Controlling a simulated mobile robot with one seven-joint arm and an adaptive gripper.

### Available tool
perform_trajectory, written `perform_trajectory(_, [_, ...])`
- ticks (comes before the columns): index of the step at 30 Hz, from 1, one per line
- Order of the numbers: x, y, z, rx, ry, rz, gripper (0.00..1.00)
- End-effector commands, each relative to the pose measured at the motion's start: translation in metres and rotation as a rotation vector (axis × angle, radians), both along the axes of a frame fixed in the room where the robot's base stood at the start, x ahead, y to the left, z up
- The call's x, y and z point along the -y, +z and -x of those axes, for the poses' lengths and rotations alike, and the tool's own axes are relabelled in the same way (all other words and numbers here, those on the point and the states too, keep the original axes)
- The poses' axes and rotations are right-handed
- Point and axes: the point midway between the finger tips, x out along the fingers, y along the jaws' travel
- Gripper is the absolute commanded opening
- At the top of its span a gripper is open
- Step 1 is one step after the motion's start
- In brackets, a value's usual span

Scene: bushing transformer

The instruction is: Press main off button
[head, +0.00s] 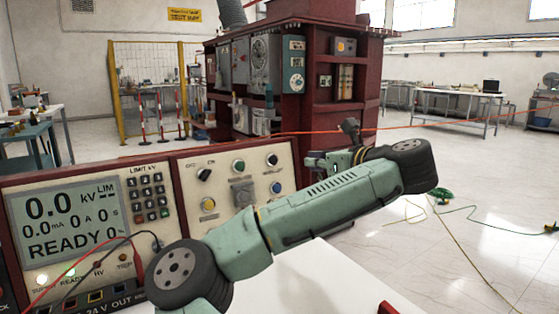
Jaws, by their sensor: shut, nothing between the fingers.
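The cream control panel (224,188) in a dark red frame stands at centre left. It carries a black selector switch (204,174), a green button (239,166), a dark button with a pale ring (271,160), a yellow button (208,204) and a blue button (276,187). Their labels are too small to read, so I cannot tell which is the main off button. My arm crosses in front and hides the panel's lower right. My gripper (312,163) is small and partly hidden behind my arm, just right of the panel's right edge. It is shut and empty; I see no contact with a button.
A display unit (62,220) reading READY adjoins the panel on the left, with a keypad (150,198) and red and black cables at its sockets. A white tabletop (300,285) lies in front. Behind stands a dark red cabinet (290,85). Thin cables lie on the open floor at right.

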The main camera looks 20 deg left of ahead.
Motion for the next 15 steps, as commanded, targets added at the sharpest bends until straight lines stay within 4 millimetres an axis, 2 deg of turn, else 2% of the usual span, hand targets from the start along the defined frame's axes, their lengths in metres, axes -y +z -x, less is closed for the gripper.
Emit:
perform_trajectory(8, [-0.003, -0.001, -0.003, 0.000, -0.001, 0.003, 0.00])
perform_trajectory(11, [-0.011, -0.004, -0.009, -0.001, 0.000, 0.005, 0.00])
perform_trajectory(15, [-0.032, -0.009, -0.024, -0.002, 0.003, 0.003, 0.00])
